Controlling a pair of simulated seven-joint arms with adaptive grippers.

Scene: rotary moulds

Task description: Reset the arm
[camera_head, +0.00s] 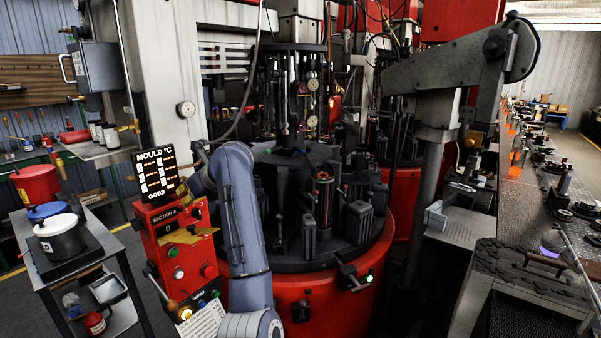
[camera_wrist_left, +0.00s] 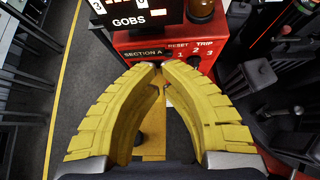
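My left arm rises from the bottom of the head view and bends at the top toward the red control box (camera_head: 166,252). In the left wrist view my left gripper (camera_wrist_left: 161,67) has its two yellow ribbed fingers curved together, tips almost meeting, with no held thing clearly visible. The tips point at the box's panel, just below the SECTION A label (camera_wrist_left: 146,54). RESET and TRIP labels sit to the right of it. Whether the tips touch the panel cannot be told. A yellow plate (camera_wrist_left: 154,143) shows between the fingers. My right gripper is not in view.
A MOULD display (camera_head: 157,173) stands on top of the box. The round mould machine (camera_head: 300,300) fills the middle. A cart with pots (camera_head: 61,237) is at the left. A grey machine arm (camera_head: 440,72) and a workbench (camera_head: 530,270) are at the right.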

